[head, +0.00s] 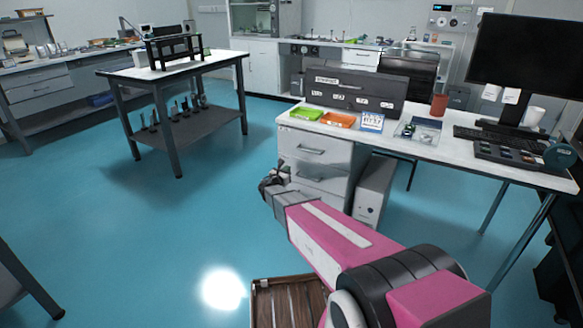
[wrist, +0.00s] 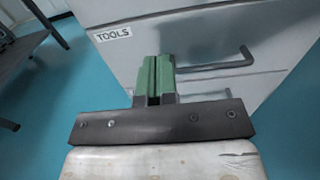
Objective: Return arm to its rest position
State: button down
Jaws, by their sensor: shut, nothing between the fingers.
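My gripper (head: 272,182) is at the end of my pink arm in the head view, held out in front of the white drawer unit (head: 315,151) under the desk. In the wrist view its green fingers (wrist: 154,78) are together with nothing between them. Behind them is a pale drawer front with a "TOOLS" label (wrist: 114,33) and a dark bar handle (wrist: 228,63). I cannot tell whether the fingertips touch the drawer front.
The desk (head: 455,151) holds a green tray (head: 306,113), an orange tray (head: 338,120), a monitor and a keyboard. A white computer case (head: 373,190) stands beside the drawers. A dark-legged table (head: 185,65) stands at the back left. Blue floor (head: 120,235) is open on the left.

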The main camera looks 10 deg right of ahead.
jog(key=v, duration=0.6)
jog(key=s+d+m+g, duration=1)
jog(key=s+d+m, duration=0.3)
jog(key=s+m, duration=0.2)
jog(key=s+a+r+m+g+y, duration=0.1)
jog(key=s+a+m+g+y, duration=0.2)
jog(key=s+m+y, duration=0.7)
jog(key=s+m+g, duration=0.1)
jog(key=s+m, duration=0.2)
jog(key=s, duration=0.3)
jog(key=shift+a+r+m+g+y, duration=0.25)
jog(key=shift+r+m+g+y, duration=0.05)
jog(key=shift+r+m, duration=0.1)
jog(key=shift+s, duration=0.1)
